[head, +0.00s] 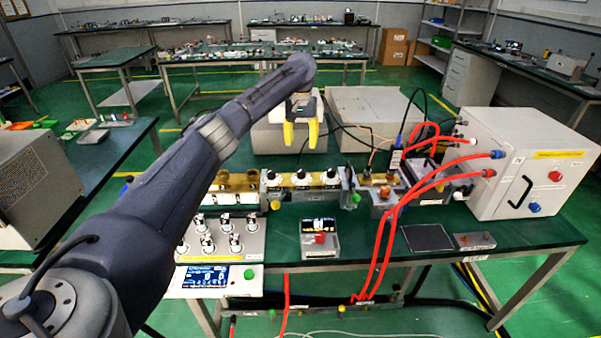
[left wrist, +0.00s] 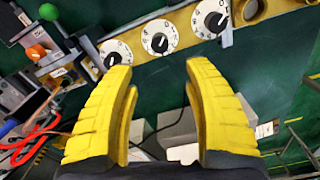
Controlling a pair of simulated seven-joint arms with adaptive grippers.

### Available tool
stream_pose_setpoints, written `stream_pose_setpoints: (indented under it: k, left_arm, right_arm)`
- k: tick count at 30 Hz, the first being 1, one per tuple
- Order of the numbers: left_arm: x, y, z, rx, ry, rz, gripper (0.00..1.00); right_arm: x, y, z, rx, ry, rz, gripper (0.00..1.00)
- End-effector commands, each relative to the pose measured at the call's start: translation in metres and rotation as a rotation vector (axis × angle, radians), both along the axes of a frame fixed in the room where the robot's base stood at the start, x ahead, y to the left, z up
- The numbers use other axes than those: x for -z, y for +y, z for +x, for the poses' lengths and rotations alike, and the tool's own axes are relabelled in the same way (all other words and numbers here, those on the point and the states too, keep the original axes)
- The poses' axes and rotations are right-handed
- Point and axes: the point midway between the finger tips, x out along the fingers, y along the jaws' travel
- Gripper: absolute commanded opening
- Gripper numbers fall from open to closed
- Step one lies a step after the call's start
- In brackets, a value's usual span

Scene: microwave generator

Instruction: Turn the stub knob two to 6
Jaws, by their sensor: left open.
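A row of three black stub knobs on white numbered dials is set in a yellow-topped bar on the bench. The middle knob (head: 301,177) is between the other two; in the left wrist view it (left wrist: 160,42) appears just beyond the gap between my fingers. The outer knobs also show there, one on the left (left wrist: 113,59) and one on the right (left wrist: 214,21). My left gripper (head: 300,143) has yellow fingers, spread and empty, above and behind the row, touching no knob. The dial numbers are too small to read surely. My right gripper is not in view.
A panel with several small knobs (head: 214,238) stands in front of the bar at left. A green ball knob (left wrist: 48,12) is beside the row. Red cables (head: 388,235) run to a white box (head: 525,165) at right. Grey blocks (head: 365,110) stand behind.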

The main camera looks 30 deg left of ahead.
Motion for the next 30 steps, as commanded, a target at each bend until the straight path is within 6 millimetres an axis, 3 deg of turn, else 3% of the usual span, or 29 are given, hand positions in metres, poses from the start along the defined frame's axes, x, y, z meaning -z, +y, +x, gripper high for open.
stream_pose_setpoints:
  k: [16,24,30]
  left_arm:
    - [0.097,-0.001,-0.001,0.000,0.002,0.000,0.52]
    - [0.122,-0.001,0.000,0.000,0.001,0.000,0.52]
    - [0.129,0.000,0.000,0.001,-0.001,0.000,0.52]
  right_arm:
    - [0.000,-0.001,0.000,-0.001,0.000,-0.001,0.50]
    - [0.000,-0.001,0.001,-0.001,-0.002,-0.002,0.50]
    - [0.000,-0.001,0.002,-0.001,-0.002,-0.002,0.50]
